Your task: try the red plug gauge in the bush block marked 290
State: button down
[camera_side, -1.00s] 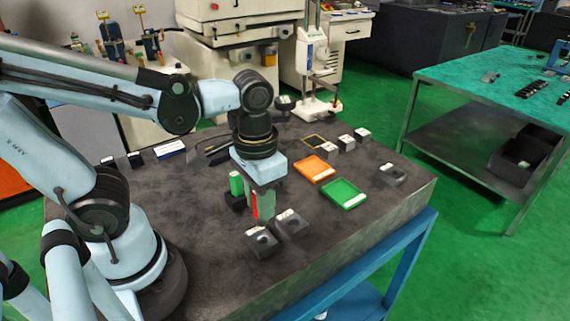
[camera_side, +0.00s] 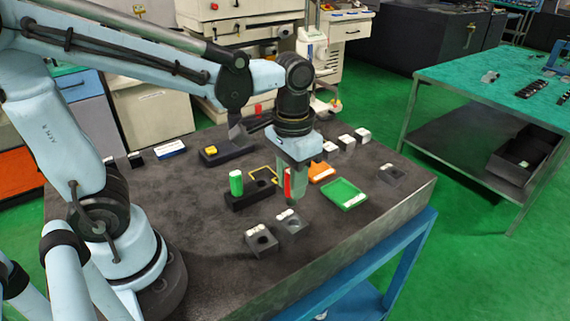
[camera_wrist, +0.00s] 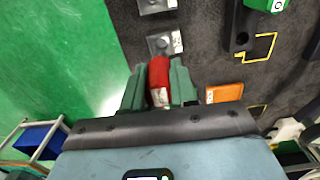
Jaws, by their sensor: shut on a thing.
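My gripper (camera_side: 291,188) is shut on the red plug gauge (camera_side: 288,184), which stands roughly upright between the green fingers. In the wrist view the red gauge (camera_wrist: 158,80) shows between both fingers. Two grey bush blocks, one left (camera_side: 261,241) and one right (camera_side: 291,222), sit side by side on the dark table, each with a bore and a small label I cannot read. The gripper's tips are apart from them, just above the right block in the side picture. The wrist view shows one block (camera_wrist: 163,43) beyond the gauge and another (camera_wrist: 155,5) at the top edge.
A green plug (camera_side: 236,182) stands in a black holder (camera_side: 240,200) to the left. Several small blocks stand behind. The front left table is clear.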

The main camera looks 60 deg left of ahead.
jog(key=shift+w+f, duration=0.1)
jog(key=shift+w, duration=0.3)
jog(key=shift+f, duration=2.7)
jog(key=shift+f, duration=1.1)
dwell(0.7)
jog(key=shift+r, duration=2.5)
